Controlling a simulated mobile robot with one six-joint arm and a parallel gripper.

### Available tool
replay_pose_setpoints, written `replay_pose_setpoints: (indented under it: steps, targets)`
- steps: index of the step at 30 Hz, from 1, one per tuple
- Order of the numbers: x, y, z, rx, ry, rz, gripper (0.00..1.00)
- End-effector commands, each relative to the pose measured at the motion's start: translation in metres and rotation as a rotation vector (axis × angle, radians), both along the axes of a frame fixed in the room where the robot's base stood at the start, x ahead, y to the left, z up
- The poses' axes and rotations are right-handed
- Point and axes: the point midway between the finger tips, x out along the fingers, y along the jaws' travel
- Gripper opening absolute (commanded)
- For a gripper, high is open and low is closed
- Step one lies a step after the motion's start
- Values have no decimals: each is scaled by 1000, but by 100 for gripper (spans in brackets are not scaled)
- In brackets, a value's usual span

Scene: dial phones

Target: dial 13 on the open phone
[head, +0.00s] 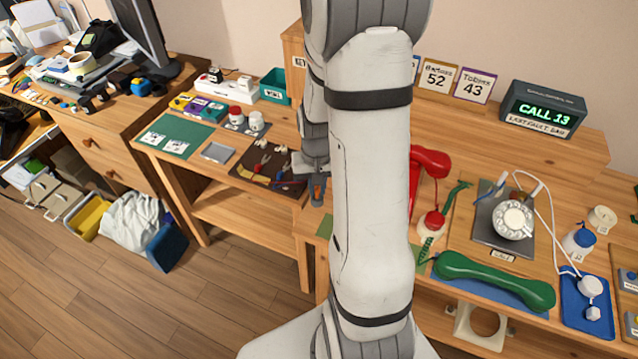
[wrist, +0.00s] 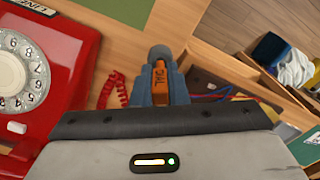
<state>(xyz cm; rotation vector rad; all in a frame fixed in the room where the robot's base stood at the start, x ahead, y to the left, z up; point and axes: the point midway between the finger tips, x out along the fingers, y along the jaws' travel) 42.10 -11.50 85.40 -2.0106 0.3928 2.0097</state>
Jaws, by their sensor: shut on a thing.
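My gripper (head: 317,190) is left of my arm in the head view. In the wrist view my gripper (wrist: 162,85) is shut on an orange tool marked DIAL (wrist: 163,88), with a grey rounded end beyond the fingers. In the head view a white rotary dial (head: 513,220) sits on a dark grey plate (head: 484,236) with loose wires. It looks like the open phone, well to the right of my gripper. A display (head: 543,112) reads CALL 13. The red phone (wrist: 75,75) with its own dial (wrist: 22,70) is left of my gripper in the wrist view.
A green handset (head: 495,282) lies along the front edge. A dark mat with tools (head: 262,165) lies left of my gripper. My arm hides the middle.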

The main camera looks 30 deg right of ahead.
Motion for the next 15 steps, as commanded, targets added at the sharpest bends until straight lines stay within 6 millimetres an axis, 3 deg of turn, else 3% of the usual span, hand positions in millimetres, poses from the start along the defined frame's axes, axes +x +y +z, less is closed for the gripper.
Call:
replay_pose_setpoints:
  steps: [15]
  targets:
    - [0,0,-14,0,0,0,0]
